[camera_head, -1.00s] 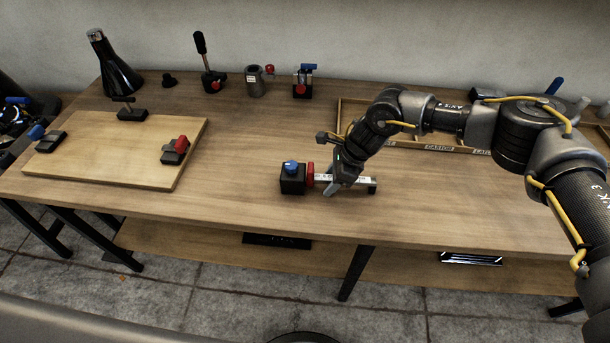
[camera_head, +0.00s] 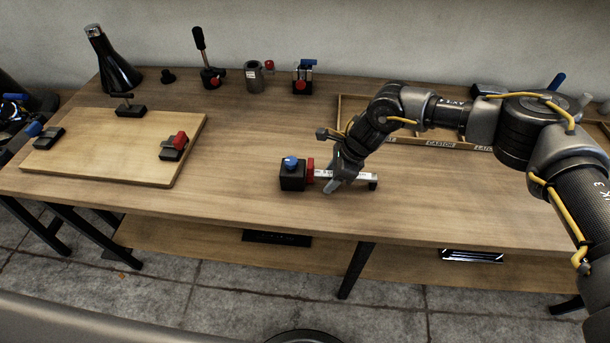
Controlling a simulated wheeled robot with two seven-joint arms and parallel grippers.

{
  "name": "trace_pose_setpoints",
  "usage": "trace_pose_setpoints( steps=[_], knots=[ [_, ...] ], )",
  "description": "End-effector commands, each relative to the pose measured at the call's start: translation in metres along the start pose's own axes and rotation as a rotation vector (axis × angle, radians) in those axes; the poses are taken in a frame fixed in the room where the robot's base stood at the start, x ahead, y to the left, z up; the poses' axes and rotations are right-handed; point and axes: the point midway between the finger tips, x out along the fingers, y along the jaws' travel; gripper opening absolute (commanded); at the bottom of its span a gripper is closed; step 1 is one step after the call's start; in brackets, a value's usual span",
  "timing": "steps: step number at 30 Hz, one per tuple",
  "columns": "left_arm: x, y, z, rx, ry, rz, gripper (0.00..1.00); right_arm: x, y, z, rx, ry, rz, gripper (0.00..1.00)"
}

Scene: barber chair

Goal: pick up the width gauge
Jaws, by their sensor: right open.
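The width gauge is most likely the small ruler-like tool (camera_head: 359,177) near the front middle of the table. It has a pale marked bar, a red piece (camera_head: 310,170) on the bar and a dark foot at its right end. Its left end meets a black block (camera_head: 292,180) with a blue knob. My right gripper (camera_head: 332,187) points down over the bar, just right of the red piece. Its jaws are open around or beside the bar; I cannot tell which, as the fingers hide part of it. My left gripper is not in view.
A wooden board (camera_head: 100,150) with clamps lies at the left. A black cone (camera_head: 115,65), a lever tool (camera_head: 206,60), a metal cup (camera_head: 254,77) and a blue-handled clamp (camera_head: 303,78) stand along the back. A labelled wooden tray (camera_head: 408,139) lies behind my right arm.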

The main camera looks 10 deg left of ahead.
Motion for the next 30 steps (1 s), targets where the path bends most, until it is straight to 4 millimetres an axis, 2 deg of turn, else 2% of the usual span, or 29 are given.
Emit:
trace_pose_setpoints(
  steps=[15, 26, 30],
  knots=[
    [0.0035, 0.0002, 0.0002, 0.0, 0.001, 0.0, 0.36, 0.0011, 0.0, -0.0005, 0.0, 0.0, 0.0, 0.47],
    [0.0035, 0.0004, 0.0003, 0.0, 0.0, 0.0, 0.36, 0.0012, 0.0, -0.0006, 0.0, 0.0, 0.0, 0.01],
    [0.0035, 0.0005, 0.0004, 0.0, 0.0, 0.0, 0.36, 0.0013, 0.0, -0.0006, 0.0, 0.0, 0.0, 0.0]
  ],
)
